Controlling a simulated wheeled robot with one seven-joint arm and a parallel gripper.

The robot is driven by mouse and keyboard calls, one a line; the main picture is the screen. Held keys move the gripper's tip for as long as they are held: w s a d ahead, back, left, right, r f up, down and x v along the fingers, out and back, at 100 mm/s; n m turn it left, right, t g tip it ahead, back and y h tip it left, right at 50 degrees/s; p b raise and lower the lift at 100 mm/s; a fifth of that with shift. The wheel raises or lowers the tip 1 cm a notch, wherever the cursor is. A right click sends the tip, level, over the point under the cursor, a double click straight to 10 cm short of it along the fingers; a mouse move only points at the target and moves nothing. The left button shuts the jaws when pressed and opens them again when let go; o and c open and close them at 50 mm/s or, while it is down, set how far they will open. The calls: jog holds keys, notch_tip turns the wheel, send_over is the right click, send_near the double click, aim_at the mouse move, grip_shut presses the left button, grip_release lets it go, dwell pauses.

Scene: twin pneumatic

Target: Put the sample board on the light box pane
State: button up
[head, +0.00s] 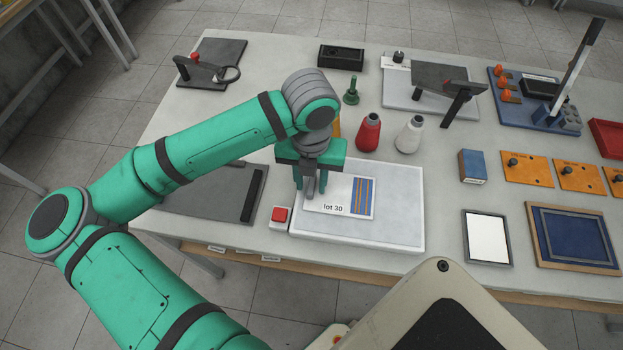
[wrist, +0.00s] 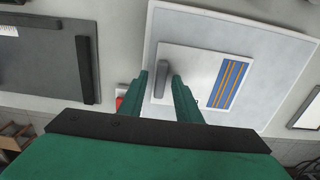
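The sample board (head: 341,208) is a white plate marked "lot 30" with a blue and orange striped patch and a grey bar handle near its left edge. It appears to lie flat on the left part of the light box pane (head: 398,229), a pale slab; the board (wrist: 205,70) and pane (wrist: 285,60) also show in the wrist view. My gripper (head: 310,186) is open, its fingers on either side of the handle with visible gaps. In the wrist view the handle (wrist: 164,80) stands between the fingertips (wrist: 161,78).
A red button (head: 280,214) sits left of the light box. A dark grey plate (head: 205,190) with a black bar lies further left. Red (head: 368,132) and white (head: 409,134) bottles stand behind the light box. A framed white panel (head: 487,237) lies to its right.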

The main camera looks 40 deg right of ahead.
notch_tip(320, 180, up, 12)
jog(key=shift+r, duration=0.15)
dwell(0.5)
jog(key=shift+w, duration=0.15)
dwell(0.3)
